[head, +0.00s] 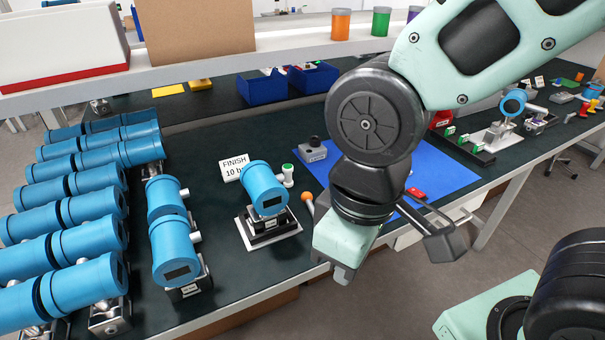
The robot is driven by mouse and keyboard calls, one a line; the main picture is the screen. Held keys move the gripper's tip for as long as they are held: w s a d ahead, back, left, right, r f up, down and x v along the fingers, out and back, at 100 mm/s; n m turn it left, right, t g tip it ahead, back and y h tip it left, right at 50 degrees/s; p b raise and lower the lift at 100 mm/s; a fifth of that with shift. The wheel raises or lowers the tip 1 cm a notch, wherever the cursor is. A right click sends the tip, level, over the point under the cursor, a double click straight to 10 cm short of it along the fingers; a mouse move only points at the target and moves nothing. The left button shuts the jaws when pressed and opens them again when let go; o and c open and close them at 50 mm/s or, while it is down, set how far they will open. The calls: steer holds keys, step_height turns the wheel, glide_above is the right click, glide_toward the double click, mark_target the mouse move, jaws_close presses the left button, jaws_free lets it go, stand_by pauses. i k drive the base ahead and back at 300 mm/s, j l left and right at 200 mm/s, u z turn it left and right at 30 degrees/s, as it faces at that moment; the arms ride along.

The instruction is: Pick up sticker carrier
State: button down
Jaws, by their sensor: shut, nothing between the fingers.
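I cannot surely tell which thing is the sticker carrier. A white card reading "FINISH 10" (233,167), its last letters hidden, stands on the dark bench behind a blue transmitter (264,188). That transmitter sits on a black stand over a white plate (254,240). My gripper (342,274) hangs at the bench's front edge, right of this transmitter. Its fingers point down, shut and empty, apart from the things on the bench. My arm hides part of the blue mat behind it.
Blue transmitters (70,212) crowd the left of the bench. An orange-topped knob (307,198) and a green-topped white piece (287,175) stand near my gripper. A grey box (311,151) rests on the blue mat (440,165). A shelf (290,48) runs above the bench.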

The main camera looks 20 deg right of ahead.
mark_target(287, 169)
steer(key=i+l+u, duration=0.2)
steer(key=i+l, duration=0.2)
steer(key=i, duration=0.15)
steer(key=i+l+u, duration=0.15)
steer(key=u, duration=0.15)
steer(key=i+u, duration=0.1)
steer(key=u, duration=0.55)
